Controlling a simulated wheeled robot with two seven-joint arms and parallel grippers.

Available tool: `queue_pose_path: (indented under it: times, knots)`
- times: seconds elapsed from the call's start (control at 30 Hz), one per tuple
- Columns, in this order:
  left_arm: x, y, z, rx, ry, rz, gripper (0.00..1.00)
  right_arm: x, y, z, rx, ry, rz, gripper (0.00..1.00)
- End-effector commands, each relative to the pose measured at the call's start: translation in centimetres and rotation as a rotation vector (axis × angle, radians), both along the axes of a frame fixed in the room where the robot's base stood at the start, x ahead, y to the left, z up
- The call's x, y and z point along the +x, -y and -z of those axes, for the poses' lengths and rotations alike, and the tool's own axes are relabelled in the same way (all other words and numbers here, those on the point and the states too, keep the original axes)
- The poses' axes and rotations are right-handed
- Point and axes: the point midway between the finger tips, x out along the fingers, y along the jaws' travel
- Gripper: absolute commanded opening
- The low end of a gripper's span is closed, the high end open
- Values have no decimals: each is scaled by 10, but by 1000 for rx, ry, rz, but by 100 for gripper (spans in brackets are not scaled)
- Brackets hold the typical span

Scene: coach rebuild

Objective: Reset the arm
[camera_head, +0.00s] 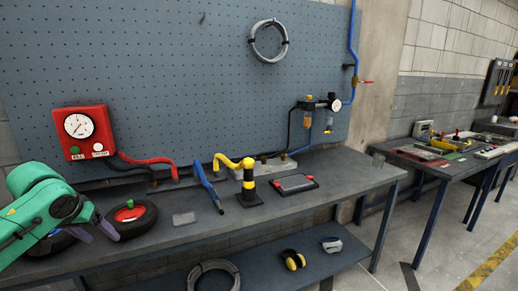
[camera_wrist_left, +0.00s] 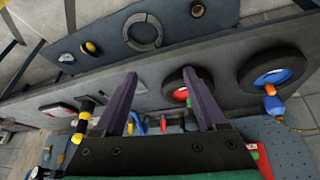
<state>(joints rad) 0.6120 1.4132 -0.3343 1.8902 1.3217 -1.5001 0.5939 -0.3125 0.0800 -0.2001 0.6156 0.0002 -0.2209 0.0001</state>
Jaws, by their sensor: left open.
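My left arm comes in from the left in the head view, green with a dark wrist. Its gripper (camera_head: 98,226) is over the left end of the grey workbench (camera_head: 225,215), beside a black wheel with a red hub (camera_head: 130,213). In the left wrist view, the gripper's two dark purple fingers (camera_wrist_left: 160,82) stand wide apart with nothing held between them. The red-hubbed wheel (camera_wrist_left: 174,86) shows beyond them, partly hidden by the right finger. My right gripper is in neither view.
A second wheel, blue-hubbed (camera_wrist_left: 272,72), lies near the arm. A red gauge box (camera_head: 85,132) hangs on the pegboard (camera_head: 190,60). A blue tool (camera_head: 208,186), a black-and-yellow post (camera_head: 249,188) and a tablet-like tray (camera_head: 295,184) occupy the bench. A lower shelf holds a cable coil (camera_head: 214,275) and earmuffs (camera_head: 293,260).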

Motion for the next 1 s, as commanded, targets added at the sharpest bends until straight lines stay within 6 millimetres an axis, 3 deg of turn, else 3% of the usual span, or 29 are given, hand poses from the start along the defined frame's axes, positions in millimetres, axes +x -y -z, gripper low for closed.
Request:
queue_pose_path:
  times: [0.17, 0.37, 0.47, 0.57, 0.67, 0.7, 0.77, 0.9, 1.0]
  knots:
    - [26, -9, 42, -33, 40, -9, 74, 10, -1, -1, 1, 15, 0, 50]
    - [50, -25, 115, -49, 79, -33, 74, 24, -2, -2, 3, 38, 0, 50]
    - [52, -33, 167, -42, 83, -46, 74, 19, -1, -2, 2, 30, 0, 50]
    - [43, -38, 235, -23, 71, -57, 74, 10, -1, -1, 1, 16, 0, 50]
    - [14, -36, 320, 16, 30, -49, 74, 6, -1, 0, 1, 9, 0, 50]
    - [-4, -32, 354, 33, 7, -38, 74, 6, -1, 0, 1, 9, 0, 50]
    - [-34, -23, 401, 58, -30, -14, 74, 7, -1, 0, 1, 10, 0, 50]
    - [-118, 13, 496, 104, -129, 76, 74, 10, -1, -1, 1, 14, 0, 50]
    - [-187, 49, 549, 115, -203, 164, 74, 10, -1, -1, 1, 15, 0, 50]
